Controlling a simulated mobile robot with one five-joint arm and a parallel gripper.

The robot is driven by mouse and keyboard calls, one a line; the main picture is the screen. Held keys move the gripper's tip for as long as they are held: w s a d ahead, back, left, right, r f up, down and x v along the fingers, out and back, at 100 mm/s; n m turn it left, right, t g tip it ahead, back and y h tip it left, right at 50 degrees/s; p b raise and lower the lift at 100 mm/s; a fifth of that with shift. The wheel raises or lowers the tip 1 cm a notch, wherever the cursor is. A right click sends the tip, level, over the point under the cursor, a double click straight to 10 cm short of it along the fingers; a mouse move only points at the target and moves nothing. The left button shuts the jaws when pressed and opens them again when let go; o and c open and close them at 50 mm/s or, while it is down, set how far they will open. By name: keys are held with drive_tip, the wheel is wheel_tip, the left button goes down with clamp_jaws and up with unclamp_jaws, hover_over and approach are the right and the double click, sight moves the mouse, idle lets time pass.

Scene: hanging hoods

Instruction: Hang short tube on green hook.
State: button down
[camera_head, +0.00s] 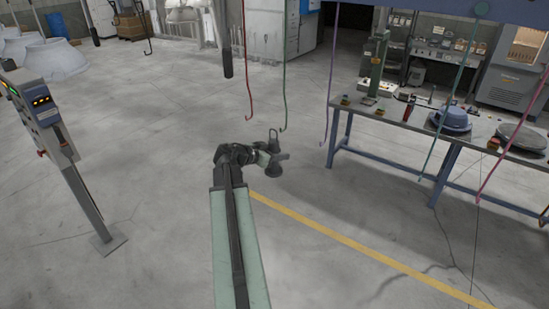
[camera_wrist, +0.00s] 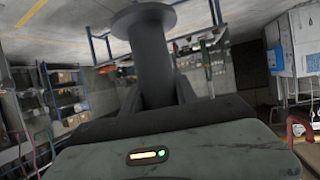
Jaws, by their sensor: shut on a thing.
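My gripper (camera_head: 266,158) is at the end of my outstretched arm in the head view, shut on a dark grey short tube (camera_head: 272,172). The tube looks roughly upright, with a flared lower end and a ring (camera_head: 273,134) on top. In the wrist view the tube (camera_wrist: 152,50) stands between the fingers, its wide flange at the top of the picture. The green hook (camera_head: 284,90) hangs as a thin line, its curved tip close to the ring in the picture. Ring and hook look apart; their depth gap is unclear.
A red hook (camera_head: 245,80) hangs left of the green one and a purple hook (camera_head: 330,80) right. A teal line (camera_head: 455,90) and a pink hook (camera_head: 505,150) hang farther right. A dark tube (camera_head: 227,50) hangs behind. A workbench (camera_head: 400,115) stands right; a control post (camera_head: 85,190) left.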

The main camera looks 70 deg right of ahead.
drive_tip(key=shift+s+d, duration=0.15)
drive_tip(key=shift+d, duration=0.25)
idle(0.6)
drive_tip(key=shift+s+d, duration=0.25)
drive_tip(key=shift+d, duration=0.8)
drive_tip(key=shift+d, duration=0.15)
drive_tip(key=shift+s+d, duration=0.2)
drive_tip(key=shift+d, duration=0.45)
drive_tip(key=shift+s+d, duration=0.2)
drive_tip(key=shift+d, duration=0.4)
drive_tip(key=shift+f+b, duration=1.35)
drive_tip(key=c, duration=0.9)
unclamp_jaws()
